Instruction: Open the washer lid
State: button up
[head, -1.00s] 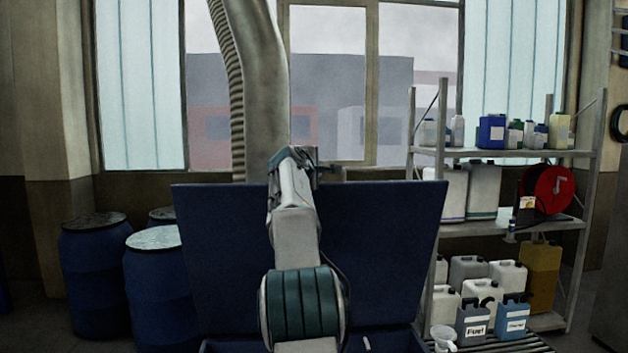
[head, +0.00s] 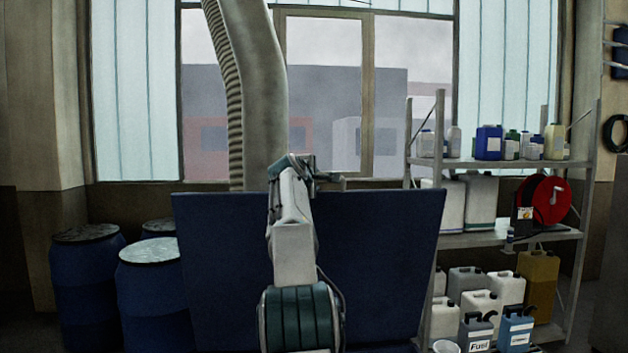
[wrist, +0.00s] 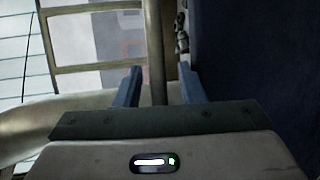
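The washer lid (head: 385,265) is a wide dark blue panel standing raised, close to upright, in the middle of the head view. Its lower edge and the washer body are out of view. My gripper (head: 325,178) is at the lid's top edge in the head view, mostly hidden by my own arm, which covers the lid's middle. In the wrist view my gripper (wrist: 160,85) has its two blue fingers apart with nothing held between them. The dark blue lid (wrist: 250,60) fills the right side there, close beside the right finger. Whether they touch, I cannot tell.
Blue drums (head: 155,300) stand to the left of the lid. A metal shelf (head: 480,240) with canisters and a red reel (head: 548,200) stands to the right. A thick ribbed duct (head: 250,90) hangs behind the lid, before the window.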

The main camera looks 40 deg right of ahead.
jog(key=shift+s+d, duration=0.2)
jog(key=shift+s, duration=0.05)
jog(key=shift+s+a+b, duration=0.15)
jog(key=shift+b, duration=0.15)
jog(key=b+v, duration=0.6)
jog(key=v, duration=0.7)
jog(key=shift+a, duration=0.35)
jog(key=s+a+f+m+y, duration=0.2)
jog(key=s+a+f+y, duration=0.15)
jog(key=a+f, duration=0.65)
jog(key=s+a+f+m+y, duration=0.15)
jog(key=a+f+y, duration=0.25)
jog(key=a+f, duration=0.6)
jog(key=s+a+f+m+g+y, duration=0.2)
jog(key=s+a+f+y, duration=0.1)
jog(key=s+a+f, duration=0.5)
jog(key=s+a+f+m+g+y, duration=0.1)
jog(key=s+a+f+g+y, duration=0.1)
jog(key=s+a+f, duration=0.7)
jog(key=s+f+y, duration=0.1)
jog(key=s+f, duration=0.3)
jog(key=f, duration=0.2)
jog(key=shift+s+a+f+m+g, duration=0.25)
jog(key=shift+s+f+m+g, duration=0.05)
jog(key=shift+s+f+m, duration=0.1)
